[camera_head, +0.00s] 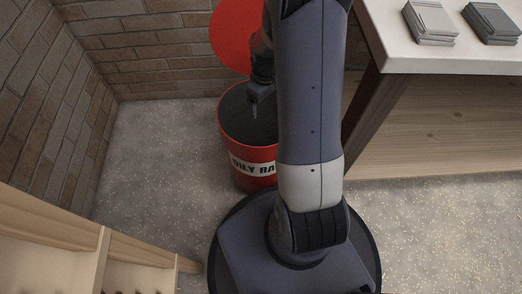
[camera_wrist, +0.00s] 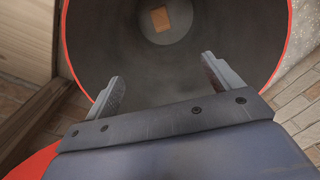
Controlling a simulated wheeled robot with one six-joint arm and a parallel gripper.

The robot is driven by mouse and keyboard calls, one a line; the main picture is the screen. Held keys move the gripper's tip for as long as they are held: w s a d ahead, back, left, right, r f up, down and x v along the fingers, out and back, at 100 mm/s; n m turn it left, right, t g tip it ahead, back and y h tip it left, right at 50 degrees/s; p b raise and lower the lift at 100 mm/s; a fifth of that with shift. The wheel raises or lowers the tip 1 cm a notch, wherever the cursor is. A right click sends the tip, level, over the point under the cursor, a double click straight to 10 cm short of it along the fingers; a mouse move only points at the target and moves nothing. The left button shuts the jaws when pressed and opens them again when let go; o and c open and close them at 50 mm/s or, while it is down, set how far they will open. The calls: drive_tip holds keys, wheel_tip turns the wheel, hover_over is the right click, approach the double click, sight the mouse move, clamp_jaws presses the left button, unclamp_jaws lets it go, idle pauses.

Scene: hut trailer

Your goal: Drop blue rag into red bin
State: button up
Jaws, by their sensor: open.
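The red bin (camera_head: 229,128) stands on the floor behind my base, with a label that is partly hidden by my arm. Its round red lid (camera_head: 232,38) is raised at the back. My gripper (camera_head: 254,110) points down over the bin's open mouth. In the wrist view, the two fingers of my gripper (camera_wrist: 162,68) are spread apart with nothing between them. The bin's dark inside and red rim (camera_wrist: 66,42) fill much of that view. A small orange-brown square (camera_wrist: 160,19) lies on the bin's bottom. I see no blue rag in either view.
A white-topped table (camera_head: 390,48) stands at the right, with a light grey stack (camera_head: 430,22) and a darker grey stack (camera_head: 492,22) on it. A wooden shelf (camera_head: 60,225) is at the lower left. Brick walls close off the back and left. Speckled floor (camera_head: 150,165) left of the bin is clear.

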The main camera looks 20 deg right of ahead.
wheel_tip(320, 180, up, 11)
drive_tip(key=p, duration=0.3)
drive_tip(key=shift+p, duration=0.35)
drive_tip(key=shift+f, duration=0.2)
wheel_tip(320, 180, down, 10)
drive_tip(key=b, duration=0.3)
wheel_tip(320, 180, up, 5)
drive_tip(key=p, duration=0.4)
drive_tip(key=shift+r, duration=0.1)
